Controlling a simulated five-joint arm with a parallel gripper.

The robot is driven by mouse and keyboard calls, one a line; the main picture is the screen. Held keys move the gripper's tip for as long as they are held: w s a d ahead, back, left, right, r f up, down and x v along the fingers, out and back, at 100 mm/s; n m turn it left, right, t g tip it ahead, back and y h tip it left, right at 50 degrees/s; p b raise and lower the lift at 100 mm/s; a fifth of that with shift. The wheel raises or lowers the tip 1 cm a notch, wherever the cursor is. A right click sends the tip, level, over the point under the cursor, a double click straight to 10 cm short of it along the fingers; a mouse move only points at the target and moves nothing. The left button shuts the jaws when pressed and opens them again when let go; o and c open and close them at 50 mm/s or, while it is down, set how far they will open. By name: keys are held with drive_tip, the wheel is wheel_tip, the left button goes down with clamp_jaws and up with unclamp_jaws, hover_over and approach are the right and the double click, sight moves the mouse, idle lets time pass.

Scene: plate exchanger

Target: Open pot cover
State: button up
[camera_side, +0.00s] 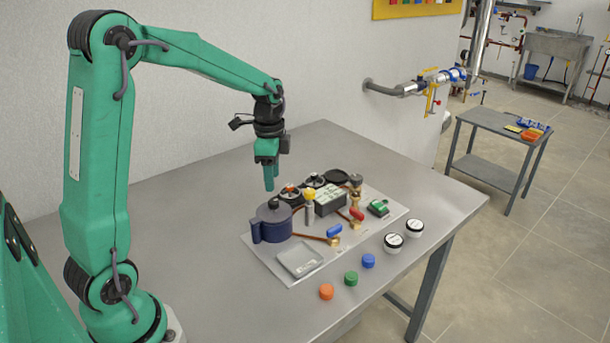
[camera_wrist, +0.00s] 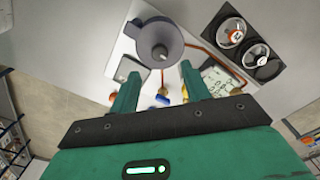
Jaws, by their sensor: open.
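The dark blue-grey pot (camera_side: 271,226) stands on the pale board at its left end, with its cover (camera_side: 274,210) on top and a dark round knob (camera_side: 274,202) in the middle. In the wrist view the pot (camera_wrist: 139,43) shows from above, with the knob (camera_wrist: 160,52) between and beyond my fingertips. My gripper (camera_side: 269,185) points down just above the knob and is apart from it. In the wrist view my gripper (camera_wrist: 155,82) has its two green fingers spread, with nothing between them.
The board (camera_side: 382,220) also holds dark gauges (camera_side: 315,180), a grey-green box (camera_side: 328,200), a grey square plate (camera_side: 299,259), a yellow knob and valves. Orange (camera_side: 326,291), green and blue caps and two white-topped jars lie in front. The table's left part is clear.

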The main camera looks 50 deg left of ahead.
sight(273, 201)
drive_tip(key=shift+f, duration=3.4)
clamp_jaws()
